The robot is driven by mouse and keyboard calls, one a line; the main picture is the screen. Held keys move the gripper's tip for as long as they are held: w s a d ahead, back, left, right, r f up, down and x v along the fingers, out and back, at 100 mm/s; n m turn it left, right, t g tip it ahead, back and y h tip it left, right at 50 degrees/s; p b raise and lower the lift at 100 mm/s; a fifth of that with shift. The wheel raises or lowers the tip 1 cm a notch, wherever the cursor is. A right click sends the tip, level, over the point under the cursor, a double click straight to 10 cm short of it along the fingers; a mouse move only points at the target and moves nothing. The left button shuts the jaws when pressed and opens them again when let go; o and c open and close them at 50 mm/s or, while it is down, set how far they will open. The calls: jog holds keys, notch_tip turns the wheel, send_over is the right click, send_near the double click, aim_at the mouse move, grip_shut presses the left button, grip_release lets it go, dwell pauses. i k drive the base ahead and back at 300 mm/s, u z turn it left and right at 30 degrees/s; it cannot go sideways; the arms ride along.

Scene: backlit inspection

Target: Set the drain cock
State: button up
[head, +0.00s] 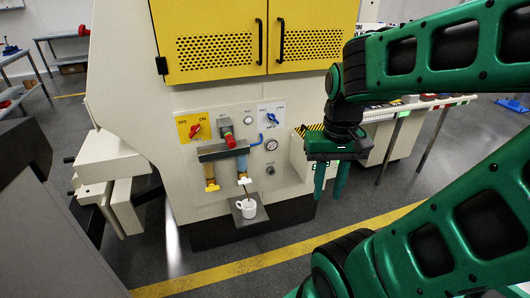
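Two bowls hang under a dark grey block (222,151) on the machine's front panel: an amber bowl (210,171) at left and a blue bowl (242,163) at right. A similar pale piece (245,181), seemingly a drain cock, is at the foot of the blue bowl. Its exact angle is too small to tell. A white mug (246,209) is below the blue bowl. My gripper (329,196) is open and empty, fingers down, to the right of the bowls and apart from them.
A red knob (195,130) on a yellow plate, a red-ended fitting (229,140), a blue handle (272,118) and a gauge (271,145) are around the bowls. The mug's small shelf (235,218) juts out. A bench (420,107) stands behind my arm. Floor in front is clear.

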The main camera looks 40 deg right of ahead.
aim_at(244, 181)
jog(key=z, duration=0.85)
jog(key=k, duration=1)
jog(key=u, duration=0.3)
jog(key=i, duration=0.55)
